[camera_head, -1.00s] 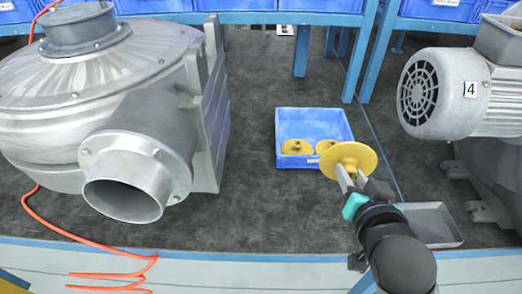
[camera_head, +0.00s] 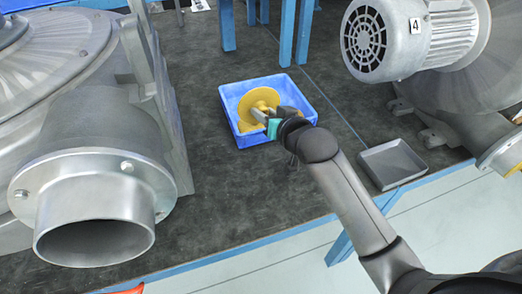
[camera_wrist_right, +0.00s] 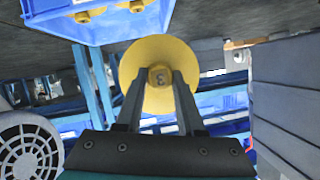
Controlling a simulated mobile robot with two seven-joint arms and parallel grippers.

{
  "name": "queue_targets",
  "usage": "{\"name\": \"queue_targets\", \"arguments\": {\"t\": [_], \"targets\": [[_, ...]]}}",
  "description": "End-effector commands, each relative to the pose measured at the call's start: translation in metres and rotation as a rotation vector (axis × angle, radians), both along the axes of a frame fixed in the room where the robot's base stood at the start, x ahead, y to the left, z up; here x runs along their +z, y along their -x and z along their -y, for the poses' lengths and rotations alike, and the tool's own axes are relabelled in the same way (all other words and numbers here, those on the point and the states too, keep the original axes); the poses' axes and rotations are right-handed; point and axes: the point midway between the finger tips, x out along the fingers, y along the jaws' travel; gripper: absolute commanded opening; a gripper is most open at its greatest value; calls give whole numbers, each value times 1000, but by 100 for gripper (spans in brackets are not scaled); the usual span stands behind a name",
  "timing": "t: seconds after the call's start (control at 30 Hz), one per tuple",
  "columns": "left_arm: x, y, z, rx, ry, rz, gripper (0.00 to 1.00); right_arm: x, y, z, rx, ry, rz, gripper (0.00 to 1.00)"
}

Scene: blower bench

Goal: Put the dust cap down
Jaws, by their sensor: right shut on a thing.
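The yellow dust cap (camera_head: 258,101) is a round disc, held tilted over the blue bin (camera_head: 229,121) in the head view. My right gripper (camera_head: 262,115) is shut on it. In the right wrist view the dust cap (camera_wrist_right: 160,52) faces me, and the fingers of my right gripper (camera_wrist_right: 161,75) close on its central boss, marked 3. The blue bin (camera_wrist_right: 110,33) shows at the top there, with other yellow caps (camera_wrist_right: 135,7) in it. I cannot tell whether the held cap touches the bin. My left gripper is not in view.
A large grey blower housing with an open outlet pipe (camera_head: 100,205) stands at left. A grey motor marked 4 (camera_head: 400,40) stands at right. An empty grey tray (camera_head: 393,163) lies near the front edge. Dark bench top (camera_head: 215,190) is bare left of my arm.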

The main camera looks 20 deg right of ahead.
Motion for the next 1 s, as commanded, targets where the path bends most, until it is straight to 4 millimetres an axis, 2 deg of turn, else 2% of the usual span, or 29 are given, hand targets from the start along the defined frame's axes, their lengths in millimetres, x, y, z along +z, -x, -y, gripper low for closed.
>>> {"name": "queue_targets", "arguments": {"t": [0.03, 0.1, 0.3, 0.57, 0.8, 1.0], "targets": [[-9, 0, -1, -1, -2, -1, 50, -20, 1, 0, 0, 1, -4, 0], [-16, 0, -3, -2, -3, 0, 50, -38, 0, 0, 0, 0, -3, 0], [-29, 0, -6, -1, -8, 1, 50, -77, 0, 0, 0, 1, 1, 0], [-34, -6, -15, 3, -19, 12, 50, -95, 0, 0, 0, 0, 0, 0], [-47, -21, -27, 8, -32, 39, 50, -129, 0, -1, 1, 0, 1, 0], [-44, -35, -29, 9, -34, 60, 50, -128, 0, 0, 0, 0, 3, 0]]}}
